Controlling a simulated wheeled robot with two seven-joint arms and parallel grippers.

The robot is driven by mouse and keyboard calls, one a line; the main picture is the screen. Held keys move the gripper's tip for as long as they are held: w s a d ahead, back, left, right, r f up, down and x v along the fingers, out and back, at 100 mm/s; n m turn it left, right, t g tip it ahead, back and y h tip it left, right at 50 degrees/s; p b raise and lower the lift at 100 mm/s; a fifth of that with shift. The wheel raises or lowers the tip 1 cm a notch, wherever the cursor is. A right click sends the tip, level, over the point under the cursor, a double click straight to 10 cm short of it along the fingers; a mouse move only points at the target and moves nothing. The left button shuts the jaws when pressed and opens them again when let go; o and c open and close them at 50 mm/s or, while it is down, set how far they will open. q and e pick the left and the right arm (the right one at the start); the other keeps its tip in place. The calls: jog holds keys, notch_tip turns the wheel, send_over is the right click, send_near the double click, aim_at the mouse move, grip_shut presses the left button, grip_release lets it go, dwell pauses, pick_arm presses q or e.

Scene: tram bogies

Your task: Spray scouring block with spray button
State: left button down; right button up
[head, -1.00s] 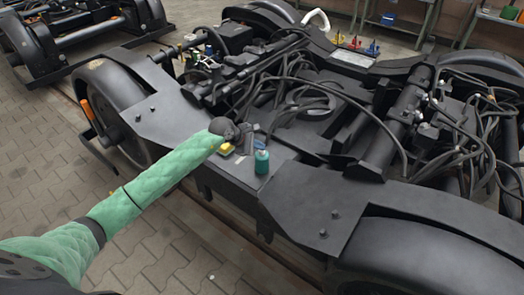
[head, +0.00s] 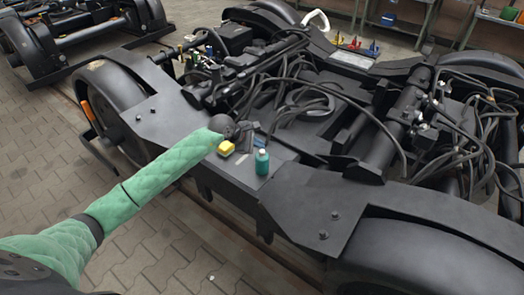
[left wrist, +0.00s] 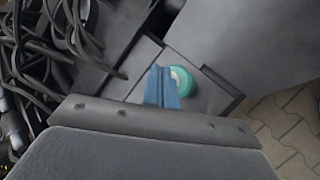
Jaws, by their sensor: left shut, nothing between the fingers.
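A teal spray can (head: 262,162) stands upright on the flat dark plate of the bogie. In the left wrist view its round teal top with a pale centre (left wrist: 186,82) shows from above, partly hidden by my fingers. A small yellow block (head: 226,148), apparently the scouring block, lies on the plate to the left of the can. My left gripper (head: 259,141) is just above and behind the can in the head view. Its blue fingers (left wrist: 163,88) are shut and empty; I cannot tell whether they touch the can. My right gripper is not in view.
Black cables (head: 300,100) and pipes crowd the bogie beyond the plate. A raised black wheel cover (head: 425,255) is at the lower right. Paved floor (head: 150,240) lies in front of the bogie.

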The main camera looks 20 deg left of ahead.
pick_arm(q)
jog(key=shift+r, duration=0.1)
jog(key=shift+r+p, duration=0.85)
jog(key=shift+r, duration=1.6)
